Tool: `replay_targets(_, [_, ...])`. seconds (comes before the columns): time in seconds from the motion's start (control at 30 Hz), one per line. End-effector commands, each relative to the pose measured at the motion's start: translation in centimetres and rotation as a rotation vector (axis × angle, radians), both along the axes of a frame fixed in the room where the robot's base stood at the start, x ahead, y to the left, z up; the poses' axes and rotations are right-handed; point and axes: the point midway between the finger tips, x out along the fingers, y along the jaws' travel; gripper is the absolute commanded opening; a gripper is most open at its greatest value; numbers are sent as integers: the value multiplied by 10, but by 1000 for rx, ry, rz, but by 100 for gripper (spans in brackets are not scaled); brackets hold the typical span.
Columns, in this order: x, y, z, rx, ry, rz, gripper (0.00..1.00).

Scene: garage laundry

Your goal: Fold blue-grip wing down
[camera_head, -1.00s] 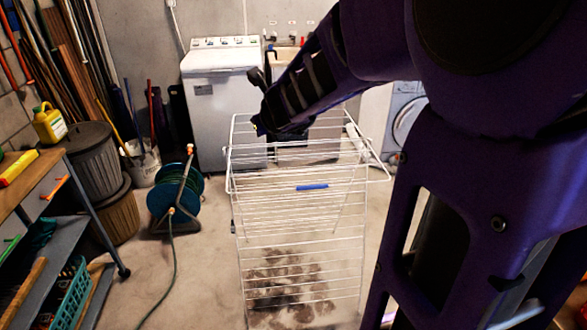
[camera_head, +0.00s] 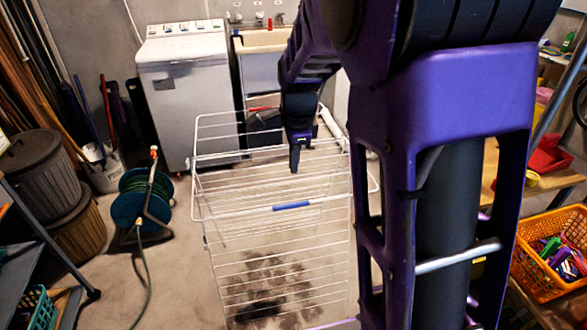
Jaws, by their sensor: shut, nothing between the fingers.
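A white wire drying rack (camera_head: 197,185) stands on the floor in the middle of the view. The blue grip (camera_head: 291,206) is a short sleeve on one of its wires, near the middle of the rack. The overlapping wires make it hard to tell the angle of the wing that bears it. My gripper (camera_head: 294,165) is shut and empty, pointing down over the upper part of the rack. In the picture it is just above the blue grip and apart from it. Whether it touches any wire cannot be told.
A washing machine (camera_head: 185,90) and a sink (camera_head: 262,42) stand behind the rack. A green hose reel (camera_head: 140,205) stands on the floor to the left, its hose running forward. An orange basket (camera_head: 548,268) is at the right. Floor between reel and rack is clear.

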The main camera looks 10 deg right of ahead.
Motion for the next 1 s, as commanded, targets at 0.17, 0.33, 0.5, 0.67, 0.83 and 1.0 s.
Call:
replay_targets(0.17, [1,-1,-16,-8,13,9,0])
replay_targets(0.33, [7,-1,-49,-7,13,7,0])
replay_targets(0.5, [15,-1,-86,-6,13,6,0])
replay_targets(0.67, [21,-1,-114,-6,11,7,0])
replay_targets(0.83, [25,-1,-132,-6,8,7,0])
replay_targets(1.0, [27,-1,-137,-5,7,7,0])
